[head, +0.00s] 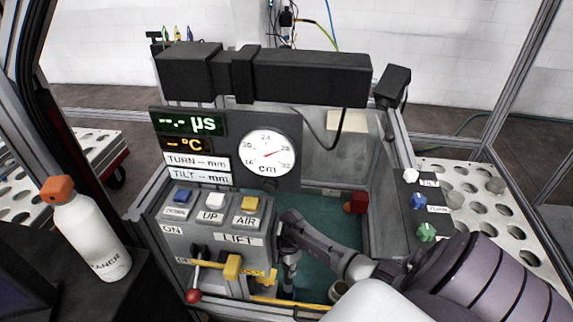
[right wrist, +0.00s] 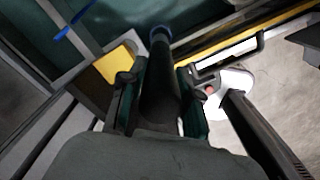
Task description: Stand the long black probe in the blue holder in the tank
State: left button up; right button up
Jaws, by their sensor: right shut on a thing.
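My right gripper (right wrist: 158,95) is shut on the long black probe (right wrist: 160,75), which lies between its two fingers in the right wrist view, with a dark blue tip at the far end. In the head view my right arm reaches in from the lower right, and the gripper (head: 289,262) is at the tank's near left, beside the control box. The tank (head: 345,165) has grey walls and a teal floor. A thin blue piece (right wrist: 75,24) shows at the upper left of the wrist view; I cannot tell whether it is the holder. My left gripper is out of view.
The control box (head: 215,228) with buttons and a red-knobbed lever (head: 193,295) stands left of the gripper. A yellow bar (head: 290,303) runs along the front. A white bottle (head: 90,235) stands at left. A red block (head: 355,202) is on the tank's far side.

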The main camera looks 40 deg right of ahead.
aim_at(288, 291)
notch_tip(288, 291, down, 16)
jog(key=b, duration=1.4)
jog(key=shift+f, duration=0.2)
jog(key=shift+r, duration=0.15)
jog(key=o, duration=1.1)
jog(key=shift+f, duration=0.2)
jog(key=shift+r, duration=0.15)
notch_tip(288, 291, up, 12)
jog(key=p, duration=1.1)
jog(key=shift+r, duration=0.1)
